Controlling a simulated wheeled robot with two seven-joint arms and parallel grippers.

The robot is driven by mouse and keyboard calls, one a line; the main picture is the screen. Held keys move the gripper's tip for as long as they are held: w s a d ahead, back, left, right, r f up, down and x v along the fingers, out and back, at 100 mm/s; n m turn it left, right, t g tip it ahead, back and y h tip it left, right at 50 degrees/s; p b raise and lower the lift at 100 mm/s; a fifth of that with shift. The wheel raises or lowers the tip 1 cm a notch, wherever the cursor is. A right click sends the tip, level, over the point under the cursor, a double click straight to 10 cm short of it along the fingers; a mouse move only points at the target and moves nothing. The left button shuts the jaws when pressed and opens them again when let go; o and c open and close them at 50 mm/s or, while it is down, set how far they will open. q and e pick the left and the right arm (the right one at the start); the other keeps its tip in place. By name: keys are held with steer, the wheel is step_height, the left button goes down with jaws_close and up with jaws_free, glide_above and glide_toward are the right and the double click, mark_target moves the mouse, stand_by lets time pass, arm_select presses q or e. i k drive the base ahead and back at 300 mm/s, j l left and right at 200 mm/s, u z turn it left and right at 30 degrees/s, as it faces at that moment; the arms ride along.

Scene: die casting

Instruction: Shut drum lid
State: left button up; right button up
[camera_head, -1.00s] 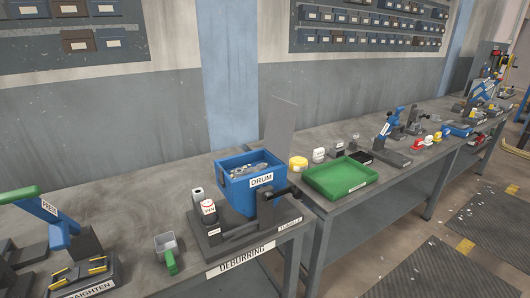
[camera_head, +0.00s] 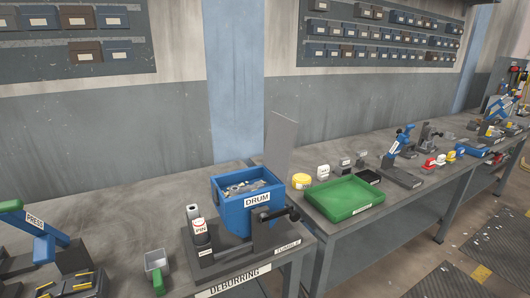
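The blue drum (camera_head: 231,217), labelled DRUM, stands on a dark base on the workbench with its top open. Grey metal parts (camera_head: 247,187) lie inside it. A thin grey plate, which looks like the drum lid (camera_head: 281,142), stands upright at the drum's back right side, raised off the opening. A black crank (camera_head: 282,215) is on the drum's right side. Neither of my grippers is in view.
A white-and-red PIN item (camera_head: 200,232) stands on the base left of the drum. A green tray (camera_head: 344,197) and a yellow round container (camera_head: 301,181) are on the right. A small scoop (camera_head: 156,262) and a PRESS station (camera_head: 40,228) are on the left.

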mark_target(283, 131)
steer(key=i+l+u, duration=0.25)
steer(key=l+u, duration=0.25)
steer(key=l, duration=0.35)
steer(key=i+l+u, duration=0.15)
steer(key=l+u, duration=0.3)
steer(key=l, duration=0.4)
steer(key=l+u, duration=0.5)
steer(key=l, duration=0.4)
steer(key=k, duration=0.05)
